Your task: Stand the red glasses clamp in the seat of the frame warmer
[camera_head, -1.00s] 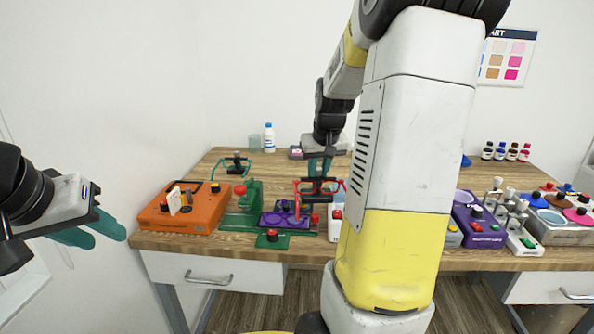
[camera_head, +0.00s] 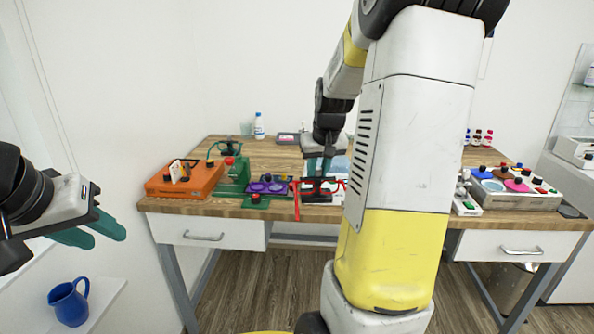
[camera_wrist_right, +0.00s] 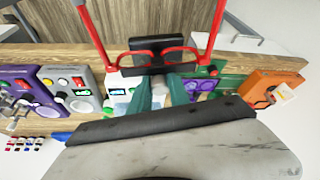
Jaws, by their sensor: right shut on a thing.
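My right gripper (camera_head: 318,172) is shut on the red glasses clamp (camera_head: 319,186), a red glasses frame with a dark block at its middle. It holds the clamp over the table's front edge, with one red temple hanging down on the left. In the right wrist view the teal fingers (camera_wrist_right: 163,88) meet just behind the clamp's dark block (camera_wrist_right: 155,44), and the red temples point away from the gripper. My left gripper (camera_head: 106,236) is open and empty, left of the table. I cannot tell which device is the frame warmer; a white device with a green display (camera_wrist_right: 118,90) lies beyond the fingers.
An orange device (camera_head: 186,181), a green stand (camera_head: 236,175) and a purple two-dial unit (camera_head: 268,187) stand left of the clamp. A tray of coloured pots (camera_head: 515,190) stands right. A blue jug (camera_head: 70,303) is on a low shelf. My right arm hides part of the table.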

